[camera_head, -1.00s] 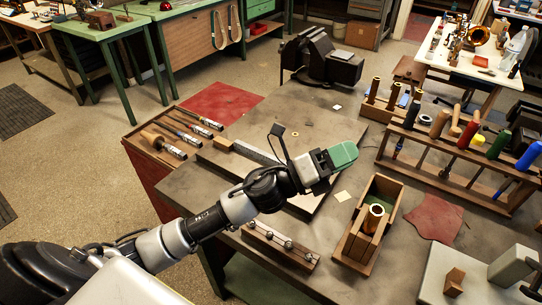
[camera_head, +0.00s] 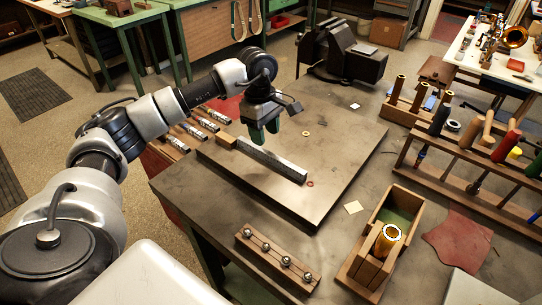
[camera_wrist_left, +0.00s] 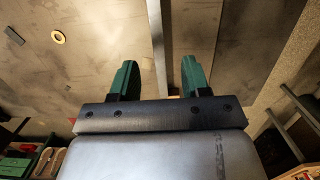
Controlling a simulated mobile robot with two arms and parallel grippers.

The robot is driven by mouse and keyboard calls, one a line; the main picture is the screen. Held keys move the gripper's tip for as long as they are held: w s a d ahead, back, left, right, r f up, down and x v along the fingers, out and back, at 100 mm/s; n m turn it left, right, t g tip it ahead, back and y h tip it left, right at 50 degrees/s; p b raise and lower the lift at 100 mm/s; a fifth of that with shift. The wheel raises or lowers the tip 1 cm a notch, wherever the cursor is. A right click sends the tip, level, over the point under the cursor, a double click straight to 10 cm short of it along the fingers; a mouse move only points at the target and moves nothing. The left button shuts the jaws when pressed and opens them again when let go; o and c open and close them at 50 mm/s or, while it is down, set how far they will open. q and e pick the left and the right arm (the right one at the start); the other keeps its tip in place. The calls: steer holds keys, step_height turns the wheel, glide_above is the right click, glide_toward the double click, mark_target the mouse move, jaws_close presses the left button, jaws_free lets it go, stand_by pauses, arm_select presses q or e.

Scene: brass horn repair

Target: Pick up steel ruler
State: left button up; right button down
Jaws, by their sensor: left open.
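The steel ruler (camera_head: 272,160) appears as a long grey bar lying flat on the metal plate (camera_head: 335,150), with a wooden block (camera_head: 226,142) at its left end. In the left wrist view the ruler (camera_wrist_left: 156,30) is a narrow pale strip running up the picture. My left gripper (camera_head: 264,134) points down with its green fingers above the left part of the ruler. It is open and empty. In the left wrist view the gripper (camera_wrist_left: 160,68) has one finger on each side of the strip, apart from it. The exact height above the ruler is unclear. My right gripper is out of view.
A small brass ring (camera_head: 306,133) and a reddish ring (camera_head: 310,184) lie on the plate. A black vise (camera_head: 343,58) stands behind. A wooden box (camera_head: 376,245) and a rail with steel balls (camera_head: 277,256) are in front. A tool rack (camera_head: 470,160) stands right.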

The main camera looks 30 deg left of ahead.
mark_target(270, 153)
arm_select(q)
steer(key=shift+d+f, duration=0.15)
steer(key=shift+f, duration=0.8)
steer(key=f+p, duration=0.1)
steer(key=f, duration=0.1)
steer(key=d+f+p, duration=0.1)
steer(key=f, duration=0.1)
steer(key=shift+w+f, duration=0.1)
steer(key=shift+f, duration=0.55)
steer(key=shift+r, duration=0.1)
jaws_close()
